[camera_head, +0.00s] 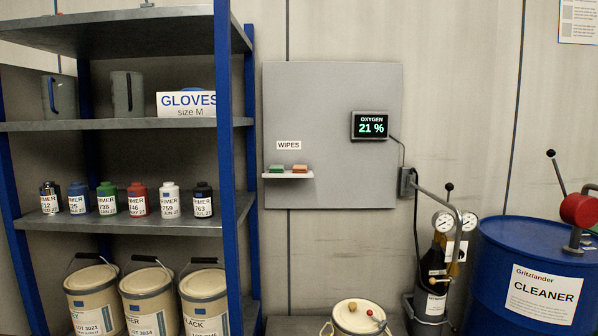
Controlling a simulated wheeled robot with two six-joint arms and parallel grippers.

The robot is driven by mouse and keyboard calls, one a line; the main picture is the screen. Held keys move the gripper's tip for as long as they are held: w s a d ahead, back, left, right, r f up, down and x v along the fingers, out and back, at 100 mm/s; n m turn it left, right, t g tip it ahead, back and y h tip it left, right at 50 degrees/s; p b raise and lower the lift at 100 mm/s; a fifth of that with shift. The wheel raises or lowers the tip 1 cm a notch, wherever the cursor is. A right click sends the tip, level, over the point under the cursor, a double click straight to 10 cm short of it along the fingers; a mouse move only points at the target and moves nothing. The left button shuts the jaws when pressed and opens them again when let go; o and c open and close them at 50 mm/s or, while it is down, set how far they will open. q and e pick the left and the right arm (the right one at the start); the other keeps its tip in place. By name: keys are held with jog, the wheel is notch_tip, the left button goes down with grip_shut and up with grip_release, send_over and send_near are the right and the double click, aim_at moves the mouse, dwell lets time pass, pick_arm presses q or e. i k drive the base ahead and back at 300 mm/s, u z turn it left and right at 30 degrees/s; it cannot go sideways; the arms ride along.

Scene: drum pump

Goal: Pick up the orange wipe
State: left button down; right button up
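The orange wipe (300,168) is a small flat block. It lies on a narrow white ledge (288,175) on the grey wall panel, under a "WIPES" label (289,145). A green wipe (278,168) lies just left of it on the same ledge. Neither of my grippers shows in the head view.
A blue-framed shelf rack (235,150) with bottles and buckets stands at left. A blue cleaner drum (535,265) with a red-topped pump (578,210) is at right. A lidded bucket (359,317) stands low in the middle. The space before the panel looks clear.

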aim_at(297, 169)
jog(key=k, duration=0.6)
jog(key=z, duration=0.55)
jog(key=i, duration=0.5)
jog(key=z, duration=0.65)
jog(key=i, duration=1.55)
jog(key=u, duration=0.75)
